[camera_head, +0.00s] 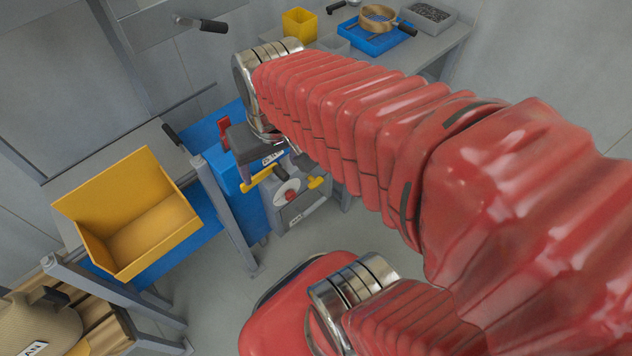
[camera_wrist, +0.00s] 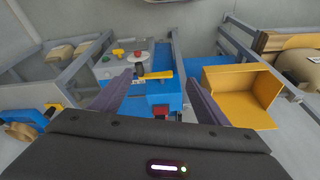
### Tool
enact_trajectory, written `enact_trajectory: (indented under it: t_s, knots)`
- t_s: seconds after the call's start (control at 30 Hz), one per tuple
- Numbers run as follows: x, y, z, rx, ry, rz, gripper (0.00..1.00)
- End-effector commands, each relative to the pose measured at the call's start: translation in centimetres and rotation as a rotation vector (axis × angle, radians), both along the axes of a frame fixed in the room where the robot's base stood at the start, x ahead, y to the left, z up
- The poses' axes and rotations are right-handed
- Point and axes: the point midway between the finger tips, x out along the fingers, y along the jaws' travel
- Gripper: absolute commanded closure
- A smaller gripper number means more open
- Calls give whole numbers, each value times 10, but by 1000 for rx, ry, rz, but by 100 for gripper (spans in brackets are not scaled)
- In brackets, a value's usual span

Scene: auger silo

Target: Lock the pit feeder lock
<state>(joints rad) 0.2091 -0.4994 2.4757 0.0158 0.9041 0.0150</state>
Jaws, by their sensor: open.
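A grey control box (camera_head: 299,208) stands on the front of a blue machine (camera_head: 243,190). It carries a white round plate with a red knob (camera_head: 290,195) and yellow levers (camera_head: 257,181). I cannot read its labels, so I cannot tell which part is the pit feeder lock. In the wrist view a yellow lever (camera_wrist: 156,75) and a red knob (camera_wrist: 138,54) lie beyond the fingertips, with a red block (camera_wrist: 160,110) nearer. My gripper (camera_wrist: 159,77) is open and empty above the blue machine, apart from the lever. My arm hides part of the machine in the head view.
A bench (camera_head: 440,58) at the back holds a yellow cup (camera_head: 299,24), a blue tray (camera_head: 365,42) and a sieve (camera_head: 378,17). A sack (camera_head: 38,325) lies lower left. Floor before the machine is clear.

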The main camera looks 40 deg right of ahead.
Motion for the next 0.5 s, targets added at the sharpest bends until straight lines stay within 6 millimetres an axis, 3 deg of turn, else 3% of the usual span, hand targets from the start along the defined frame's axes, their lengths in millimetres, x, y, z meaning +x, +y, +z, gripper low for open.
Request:
enact_trajectory:
  t_s: [0.5]
  knots:
    - [0,-54,-82,189,270,-283,31]
